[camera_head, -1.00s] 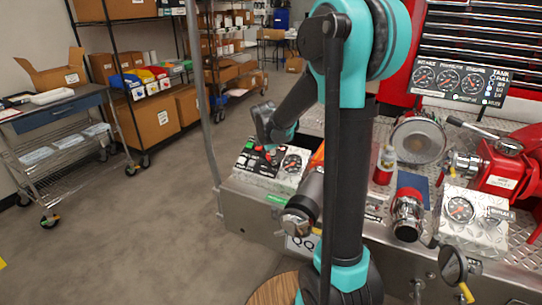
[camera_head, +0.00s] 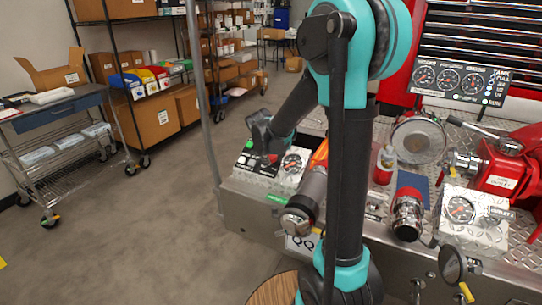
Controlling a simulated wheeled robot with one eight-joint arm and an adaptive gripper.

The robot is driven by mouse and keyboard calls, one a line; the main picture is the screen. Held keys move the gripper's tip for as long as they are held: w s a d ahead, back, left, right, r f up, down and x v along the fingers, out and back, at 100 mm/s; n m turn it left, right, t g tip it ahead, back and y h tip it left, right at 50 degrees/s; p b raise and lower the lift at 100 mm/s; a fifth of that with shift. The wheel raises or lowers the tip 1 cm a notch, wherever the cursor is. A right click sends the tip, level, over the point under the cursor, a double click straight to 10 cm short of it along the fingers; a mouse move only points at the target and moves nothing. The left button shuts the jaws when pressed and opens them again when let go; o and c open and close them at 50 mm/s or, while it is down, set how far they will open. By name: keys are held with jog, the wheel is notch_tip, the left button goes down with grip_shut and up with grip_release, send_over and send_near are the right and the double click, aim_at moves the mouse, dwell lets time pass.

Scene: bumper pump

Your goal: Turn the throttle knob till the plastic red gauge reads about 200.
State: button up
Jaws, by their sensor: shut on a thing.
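A small control panel (camera_head: 247,165) with coloured buttons and a round gauge (camera_head: 292,162) sits on the metal deck behind my arm. My gripper (camera_head: 270,156) points down onto this panel, left of the gauge. Its fingers are closed at the panel face, where the throttle knob would be; they hide the knob itself. The gauge face is pale-rimmed and dark, too small to read its needle. A second gauge box (camera_head: 474,215) stands at the right, and three more gauges (camera_head: 448,80) are on a black plate at the upper right. I cannot tell which is the plastic red gauge.
A bottle with a red base (camera_head: 384,166), a chrome and red fitting (camera_head: 407,213) and a large round chrome cap (camera_head: 419,139) crowd the deck right of my arm. A grey pole (camera_head: 205,125) rises left of the panel. Floor at the left is open.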

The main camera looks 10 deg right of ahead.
jog(key=m, duration=0.6)
jog(key=shift+m+h, duration=0.3)
jog(key=shift+h, duration=0.1)
jog(key=m, duration=0.6)
jog(key=shift+a+h, duration=0.1)
jog(key=shift+h, duration=0.3)
jog(key=o, duration=1.1)
jog(key=shift+o, duration=0.2)
jog(key=v, duration=1.2)
jog(key=shift+s+a, duration=0.1)
jog(key=shift+a, duration=0.05)
